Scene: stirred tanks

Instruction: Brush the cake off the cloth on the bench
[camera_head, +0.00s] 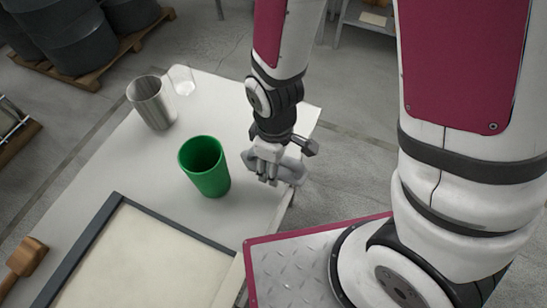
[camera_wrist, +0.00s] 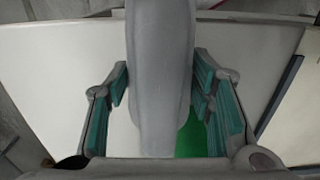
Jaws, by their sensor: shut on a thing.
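The cloth (camera_head: 148,262) looks like a cream sheet inside a dark frame at the front of the bench; I cannot tell cake from cloth on it. A brown wooden tool (camera_head: 26,258), perhaps a brush, lies at the lower left, left of the frame. My gripper (camera_head: 266,172) is above the right side of the bench, right of the green cup. It is shut on a smooth grey thing (camera_head: 290,169). In the wrist view the grey thing (camera_wrist: 160,70) is long and stands between the teal finger pads, hiding much behind it.
A green cup (camera_head: 205,168) stands near my gripper and partly shows in the wrist view (camera_wrist: 190,140). A metal beaker (camera_head: 152,103) and a clear glass (camera_head: 182,80) stand at the back left of the white bench (camera_head: 125,165). Drums on a pallet are beyond.

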